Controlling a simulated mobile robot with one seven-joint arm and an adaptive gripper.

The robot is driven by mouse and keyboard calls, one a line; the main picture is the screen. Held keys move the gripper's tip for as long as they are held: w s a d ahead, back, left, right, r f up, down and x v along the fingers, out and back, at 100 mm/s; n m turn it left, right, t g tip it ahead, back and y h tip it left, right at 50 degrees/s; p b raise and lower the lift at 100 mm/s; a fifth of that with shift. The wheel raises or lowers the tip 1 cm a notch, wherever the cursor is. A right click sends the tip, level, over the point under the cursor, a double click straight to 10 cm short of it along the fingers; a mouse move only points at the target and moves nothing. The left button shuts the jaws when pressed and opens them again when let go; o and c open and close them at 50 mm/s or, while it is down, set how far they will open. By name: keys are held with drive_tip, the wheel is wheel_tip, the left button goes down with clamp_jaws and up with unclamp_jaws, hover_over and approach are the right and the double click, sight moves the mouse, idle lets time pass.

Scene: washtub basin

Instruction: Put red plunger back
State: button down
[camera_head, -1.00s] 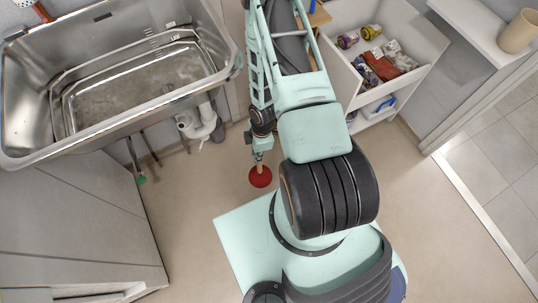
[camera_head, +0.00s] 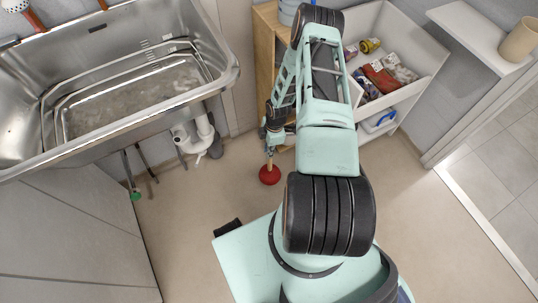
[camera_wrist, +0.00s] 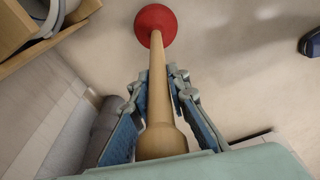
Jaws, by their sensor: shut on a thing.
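The red plunger has a red rubber cup (camera_head: 269,175) and a light wooden handle. My gripper (camera_head: 270,148) is shut on the handle, with the cup hanging below it over the floor. In the wrist view the plunger's handle (camera_wrist: 158,75) runs between both fingers of my gripper (camera_wrist: 163,92), and the red cup is at the far end. Whether the cup touches the floor cannot be told.
A metal washtub basin (camera_head: 229,77) stands at the left, with white drain pipes (camera_head: 203,133) under it. A wooden shelf unit (camera_head: 264,60) is behind my arm. A white drawer unit (camera_head: 415,75) with bottles and cloths is at the right. Open floor (camera_head: 195,210) lies left of my base.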

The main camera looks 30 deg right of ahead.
drive_tip(key=shift+w+d+f+b, duration=0.15)
drive_tip(key=shift+f+b, duration=0.1)
drive_tip(key=shift+f, duration=0.7)
drive_tip(key=shift+w+d+f+b, duration=0.1)
drive_tip(key=shift+f+b, duration=0.15)
drive_tip(key=shift+f, duration=0.65)
drive_tip(key=shift+f, duration=0.2)
drive_tip(key=c, duration=1.8)
unclamp_jaws()
drive_tip(key=shift+c, duration=0.2)
drive_tip(key=shift+r, duration=0.15)
drive_tip(key=r+p, duration=0.1)
drive_tip(key=r, duration=0.3)
drive_tip(key=d+r+p, duration=0.1)
drive_tip(key=r, duration=0.3)
drive_tip(key=r+p, duration=0.1)
drive_tip(key=r, duration=0.3)
drive_tip(key=shift+s+d, duration=0.1)
drive_tip(key=shift+d, duration=0.15)
